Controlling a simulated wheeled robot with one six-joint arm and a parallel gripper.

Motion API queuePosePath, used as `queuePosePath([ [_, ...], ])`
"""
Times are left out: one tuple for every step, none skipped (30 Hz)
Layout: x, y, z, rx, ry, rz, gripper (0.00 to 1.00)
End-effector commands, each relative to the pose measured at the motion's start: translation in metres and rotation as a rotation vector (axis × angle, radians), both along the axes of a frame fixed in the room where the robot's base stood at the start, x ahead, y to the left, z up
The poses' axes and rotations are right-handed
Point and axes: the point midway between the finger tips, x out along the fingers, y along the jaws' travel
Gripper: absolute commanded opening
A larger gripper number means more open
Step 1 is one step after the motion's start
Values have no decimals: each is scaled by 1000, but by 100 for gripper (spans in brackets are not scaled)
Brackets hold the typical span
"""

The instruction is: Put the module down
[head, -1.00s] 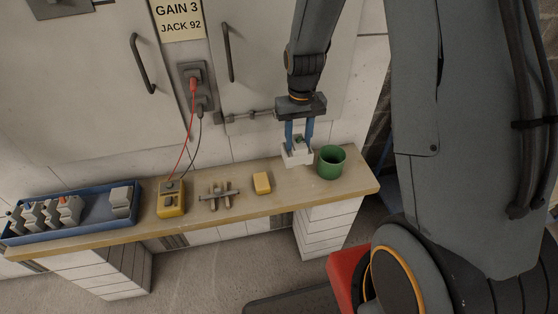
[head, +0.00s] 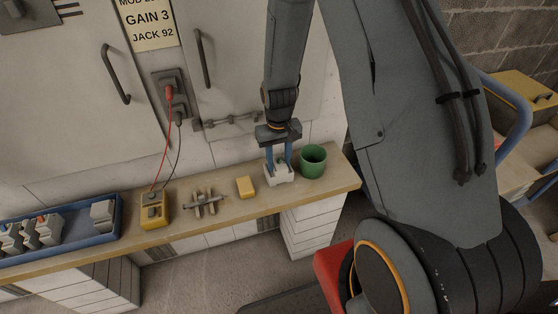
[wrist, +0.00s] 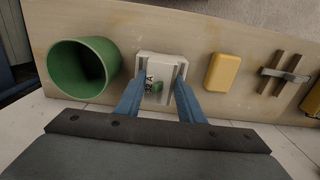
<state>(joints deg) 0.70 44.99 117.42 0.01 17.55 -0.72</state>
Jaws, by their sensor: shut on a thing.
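The white module (head: 279,175) is between the blue fingers of my gripper (head: 279,164), at the bench between the green cup and the yellow block. My gripper is shut on it and points down. In the wrist view the module (wrist: 158,66) shows dark printed marks and a small green part, with a finger on either side. It looks upright and at or very near the bench top (head: 225,214). I cannot tell for sure whether its underside touches the wood.
The green cup (head: 313,161) stands close beside the module. The cabinet wall is close behind.

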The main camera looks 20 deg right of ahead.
Motion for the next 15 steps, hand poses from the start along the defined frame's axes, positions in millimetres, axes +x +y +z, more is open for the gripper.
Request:
queuePosePath([
  [0,0,-1,0,0,0,4],
  [0,0,-2,0,0,0,4],
  [0,0,-3,0,0,0,4],
  [0,0,-3,0,0,0,40],
  [0,0,-3,0,0,0,45],
  [0,0,-3,0,0,0,52],
  [0,0,-3,0,0,0,54],
  [0,0,-3,0,0,0,54],
  [0,0,-3,0,1,0,54],
  [0,0,-3,0,1,0,54],
  [0,0,-2,0,1,0,54],
  [0,0,-2,0,1,0,54],
  [0,0,-2,0,0,0,54],
  [0,0,-2,0,1,0,54],
  [0,0,-2,0,0,0,54],
])
